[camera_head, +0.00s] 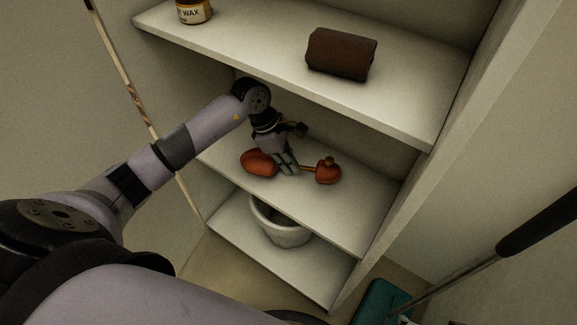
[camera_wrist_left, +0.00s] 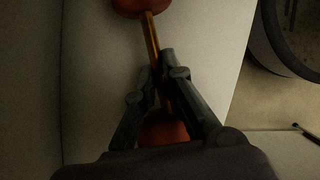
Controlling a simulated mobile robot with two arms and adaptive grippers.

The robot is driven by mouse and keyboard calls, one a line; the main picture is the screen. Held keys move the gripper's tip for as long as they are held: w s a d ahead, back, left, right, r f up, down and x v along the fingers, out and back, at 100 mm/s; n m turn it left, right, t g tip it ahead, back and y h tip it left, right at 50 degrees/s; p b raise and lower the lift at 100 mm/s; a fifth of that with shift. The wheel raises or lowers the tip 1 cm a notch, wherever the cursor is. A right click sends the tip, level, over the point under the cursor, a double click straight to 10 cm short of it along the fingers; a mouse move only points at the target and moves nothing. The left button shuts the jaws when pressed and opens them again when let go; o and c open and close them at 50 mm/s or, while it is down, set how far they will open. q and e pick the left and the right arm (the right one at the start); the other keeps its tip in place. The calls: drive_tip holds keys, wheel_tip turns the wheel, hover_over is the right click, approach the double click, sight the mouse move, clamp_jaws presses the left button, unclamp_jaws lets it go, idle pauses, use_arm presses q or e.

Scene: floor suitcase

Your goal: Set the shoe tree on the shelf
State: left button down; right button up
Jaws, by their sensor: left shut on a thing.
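The shoe tree is a reddish-brown wooden piece with two end blocks joined by a thin rod. In the head view its larger block (camera_head: 260,163) is left of my left gripper (camera_head: 289,172) and its knobbed heel block (camera_head: 328,172) is right of it. The gripper is shut on the rod, at the middle shelf (camera_head: 345,215). In the left wrist view the fingers (camera_wrist_left: 165,75) close around the brassy rod (camera_wrist_left: 151,38), with a red block beyond and another partly hidden below. I cannot tell whether the shoe tree touches the shelf. My right gripper is not in view.
The upper shelf (camera_head: 240,50) holds a wax tin (camera_head: 194,12) and a dark brown roll (camera_head: 341,53), above my left arm. A pale pot (camera_head: 284,230) stands on the bottom shelf. A teal object (camera_head: 380,302) lies at the lower right. The middle shelf's right part is clear.

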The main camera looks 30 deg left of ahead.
use_arm(q)
drive_tip(key=shift+w+f, duration=0.2)
drive_tip(key=shift+f, duration=0.3)
drive_tip(key=shift+w+f, duration=0.15)
drive_tip(key=shift+f, duration=0.3)
drive_tip(key=shift+r, duration=0.1)
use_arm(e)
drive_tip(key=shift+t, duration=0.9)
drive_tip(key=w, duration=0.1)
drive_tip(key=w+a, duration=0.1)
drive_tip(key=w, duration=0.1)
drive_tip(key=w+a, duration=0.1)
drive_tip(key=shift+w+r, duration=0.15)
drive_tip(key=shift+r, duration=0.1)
use_arm(q)
drive_tip(key=shift+s, duration=0.1)
drive_tip(key=c, duration=1.7)
unclamp_jaws()
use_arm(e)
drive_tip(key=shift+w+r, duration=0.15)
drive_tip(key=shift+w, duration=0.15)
